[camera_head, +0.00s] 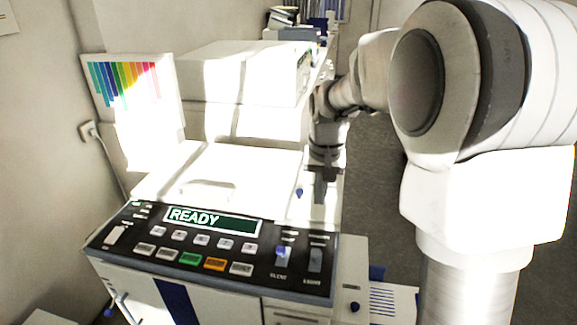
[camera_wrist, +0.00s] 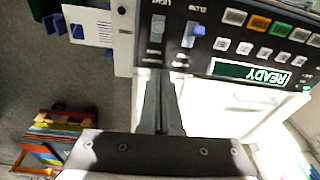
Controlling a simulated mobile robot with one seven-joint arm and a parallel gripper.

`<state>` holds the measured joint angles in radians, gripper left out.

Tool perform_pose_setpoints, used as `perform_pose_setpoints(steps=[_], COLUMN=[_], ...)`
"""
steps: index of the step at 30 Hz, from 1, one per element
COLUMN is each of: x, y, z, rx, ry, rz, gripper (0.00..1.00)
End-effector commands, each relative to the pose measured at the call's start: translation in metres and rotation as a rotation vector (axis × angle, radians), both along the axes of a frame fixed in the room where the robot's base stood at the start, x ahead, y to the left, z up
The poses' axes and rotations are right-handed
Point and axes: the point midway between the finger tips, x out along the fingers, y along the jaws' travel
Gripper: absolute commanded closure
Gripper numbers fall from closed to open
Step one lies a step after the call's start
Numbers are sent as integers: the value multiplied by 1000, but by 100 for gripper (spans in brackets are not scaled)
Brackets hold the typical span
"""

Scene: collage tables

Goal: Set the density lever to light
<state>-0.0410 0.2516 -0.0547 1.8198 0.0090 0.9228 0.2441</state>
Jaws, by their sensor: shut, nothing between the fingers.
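The dark control panel (camera_head: 220,270) has a READY display and two levers at its right end. The rightmost, grey lever (camera_head: 316,260) appears beside the word LIGHT in the wrist view (camera_wrist: 157,28), so it seems to be the density lever; its exact setting is hard to read. The other lever has a blue knob (camera_head: 281,252), also seen in the wrist view (camera_wrist: 197,30). My gripper (camera_head: 326,192) is shut and empty behind the panel's right end. In the wrist view its fingers (camera_wrist: 165,85) point towards the grey lever, apart from it as far as I can tell.
Several push buttons (camera_head: 190,259) fill the panel's middle. A white lid (camera_head: 225,165) lies behind it, with a small blue knob (camera_head: 299,191) near its right edge. A colour chart (camera_head: 122,84) stands at the left. Open floor lies to the right.

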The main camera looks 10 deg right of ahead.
Motion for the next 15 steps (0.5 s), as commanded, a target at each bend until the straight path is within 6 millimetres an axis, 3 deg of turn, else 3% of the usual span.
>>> perform_pose_setpoints(steps=[6,15], x=[36,46], y=[0,-1], z=[-27,-48], rx=[-6,-9], ry=[62,80], rz=[-43,-56], gripper=[100,100])
